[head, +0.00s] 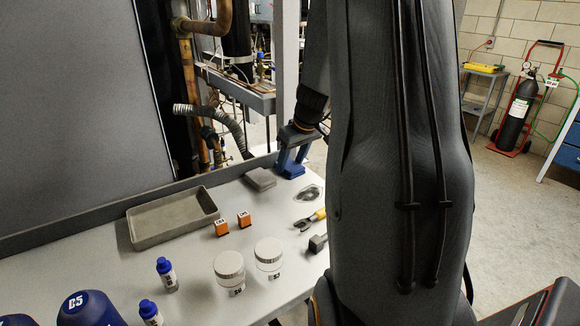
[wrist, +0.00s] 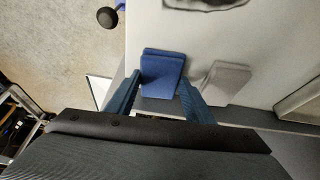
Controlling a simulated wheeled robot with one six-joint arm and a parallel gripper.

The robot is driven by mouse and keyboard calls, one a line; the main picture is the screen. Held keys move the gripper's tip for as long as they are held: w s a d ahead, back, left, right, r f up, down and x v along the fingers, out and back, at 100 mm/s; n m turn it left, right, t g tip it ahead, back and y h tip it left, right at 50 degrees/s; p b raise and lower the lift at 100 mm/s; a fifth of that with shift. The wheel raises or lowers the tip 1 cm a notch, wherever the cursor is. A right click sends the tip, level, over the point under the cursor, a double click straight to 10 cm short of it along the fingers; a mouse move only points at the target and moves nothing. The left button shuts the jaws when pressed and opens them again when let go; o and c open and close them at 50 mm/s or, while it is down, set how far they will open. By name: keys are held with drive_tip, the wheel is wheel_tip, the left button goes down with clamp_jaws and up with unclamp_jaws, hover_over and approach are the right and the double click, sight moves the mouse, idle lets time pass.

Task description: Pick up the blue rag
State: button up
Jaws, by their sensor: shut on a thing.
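The blue rag (wrist: 163,72) is a folded block between the two blue-grey fingers of my gripper (wrist: 160,80) in the wrist view. In the head view the blue rag (head: 290,170) is at the far right part of the table, under my gripper (head: 293,150). The gripper is shut on it, with a finger on each side. I cannot tell whether the rag touches the table. My arm hides some of the table's right side.
A grey folded pad (head: 260,179) lies just left of the rag. A grey tray (head: 140,222), two orange blocks, white jars (head: 229,266), blue-capped bottles (head: 166,272) and small tools (head: 318,242) stand on the table (head: 195,258).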

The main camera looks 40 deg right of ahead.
sight(291, 166)
wheel_tip(291, 166, up, 10)
drive_tip(key=shift+b, duration=0.35)
drive_tip(key=o, duration=0.3)
drive_tip(key=shift+c, duration=1)
